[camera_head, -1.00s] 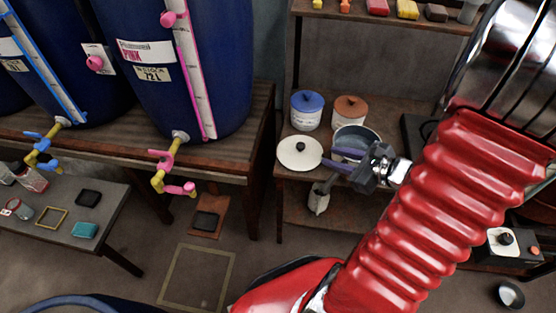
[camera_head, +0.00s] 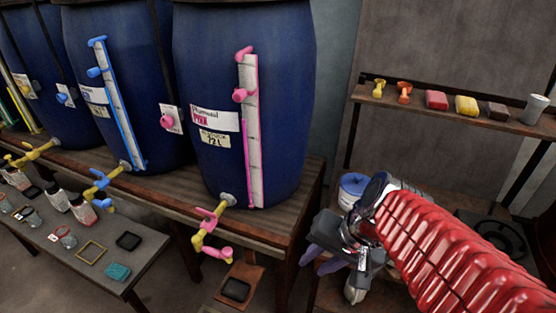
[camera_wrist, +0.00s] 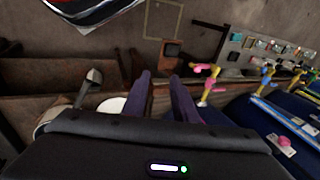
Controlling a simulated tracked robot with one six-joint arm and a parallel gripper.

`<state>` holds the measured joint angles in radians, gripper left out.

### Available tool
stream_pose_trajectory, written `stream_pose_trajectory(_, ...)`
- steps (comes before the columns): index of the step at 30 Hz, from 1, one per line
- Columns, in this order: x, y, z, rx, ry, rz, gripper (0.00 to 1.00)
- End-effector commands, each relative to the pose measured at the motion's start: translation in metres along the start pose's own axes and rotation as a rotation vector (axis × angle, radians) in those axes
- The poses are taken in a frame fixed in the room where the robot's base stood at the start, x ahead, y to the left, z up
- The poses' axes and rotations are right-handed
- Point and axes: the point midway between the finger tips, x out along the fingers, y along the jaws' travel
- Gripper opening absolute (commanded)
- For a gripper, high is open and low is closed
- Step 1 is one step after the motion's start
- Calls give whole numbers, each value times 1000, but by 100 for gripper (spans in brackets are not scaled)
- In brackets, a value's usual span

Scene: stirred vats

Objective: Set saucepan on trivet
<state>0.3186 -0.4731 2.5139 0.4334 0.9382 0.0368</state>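My gripper (camera_head: 318,245) is beside the pink-marked vat, at the left end of the low table under the shelf. In the wrist view its two purple fingers (camera_wrist: 163,100) stand apart with nothing between them, the wooden bench edge beyond. The saucepan is hidden behind my arm in the head view; a pale rounded rim at the wrist view's left edge may be it, but I cannot tell. A dark plate with a round ring (camera_head: 490,232) lies right of my arm; I cannot tell if it is the trivet.
A blue-lidded canister (camera_head: 352,185) stands behind my gripper. A white lid (camera_wrist: 112,104) shows left of the fingers in the wrist view. Blue vats (camera_head: 245,100) with protruding taps (camera_head: 210,225) stand close on the left. A shelf (camera_head: 450,115) holds small items.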

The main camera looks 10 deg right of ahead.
Motion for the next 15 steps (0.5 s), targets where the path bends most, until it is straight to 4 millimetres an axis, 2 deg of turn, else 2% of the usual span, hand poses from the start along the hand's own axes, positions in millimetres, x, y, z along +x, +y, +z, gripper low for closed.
stream_pose_trajectory(3,-17,-9,7,-206,65,60,26)
stream_pose_trajectory(9,-49,-20,9,-505,189,151,26)
stream_pose_trajectory(15,-66,-25,8,-642,258,194,26)
